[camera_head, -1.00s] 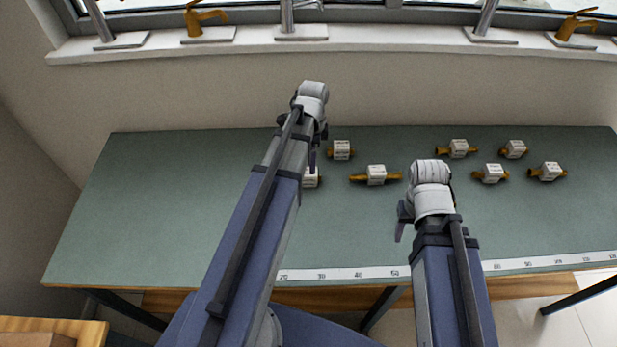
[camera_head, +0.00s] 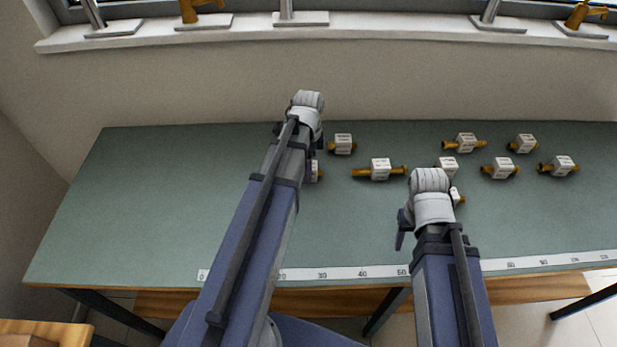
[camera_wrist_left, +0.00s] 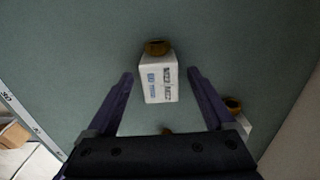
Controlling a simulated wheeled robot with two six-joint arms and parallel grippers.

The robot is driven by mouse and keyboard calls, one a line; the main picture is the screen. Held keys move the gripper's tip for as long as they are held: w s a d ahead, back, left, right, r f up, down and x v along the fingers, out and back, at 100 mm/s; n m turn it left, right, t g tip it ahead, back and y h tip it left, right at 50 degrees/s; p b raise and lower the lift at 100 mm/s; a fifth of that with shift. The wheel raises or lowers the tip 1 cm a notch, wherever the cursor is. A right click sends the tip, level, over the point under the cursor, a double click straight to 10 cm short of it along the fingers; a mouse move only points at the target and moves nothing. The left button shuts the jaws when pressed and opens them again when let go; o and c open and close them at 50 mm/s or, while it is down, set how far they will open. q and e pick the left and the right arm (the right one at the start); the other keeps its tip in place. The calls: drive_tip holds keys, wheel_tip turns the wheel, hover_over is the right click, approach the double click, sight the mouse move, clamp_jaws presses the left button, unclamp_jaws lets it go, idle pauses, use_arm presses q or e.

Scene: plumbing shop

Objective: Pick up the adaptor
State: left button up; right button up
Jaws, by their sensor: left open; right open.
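Several brass fittings, each with a white printed block, lie on the green bench; I cannot read which is the adaptor. In the left wrist view, one fitting (camera_wrist_left: 158,80) lies between the spread fingers of my open left gripper (camera_wrist_left: 161,76), with a brass end showing beyond its block. Whether the fingers touch it is unclear. In the head view the left gripper (camera_head: 316,148) is mostly hidden behind its wrist, beside a partly hidden fitting (camera_head: 317,171) and another fitting (camera_head: 343,144). My open right gripper (camera_head: 401,230) is over the bench, left of a partly covered fitting (camera_head: 457,196).
More fittings lie to the right, including a long one (camera_head: 381,169) between the arms. The green bench (camera_head: 130,220) is clear at left. A white ruler strip (camera_head: 342,273) runs along its front edge. Taps stand on the windowsill (camera_head: 370,33) behind.

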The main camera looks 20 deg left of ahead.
use_arm(q)
drive_tip(key=shift+f, duration=0.5)
drive_tip(key=shift+r, duration=0.1)
clamp_jaws()
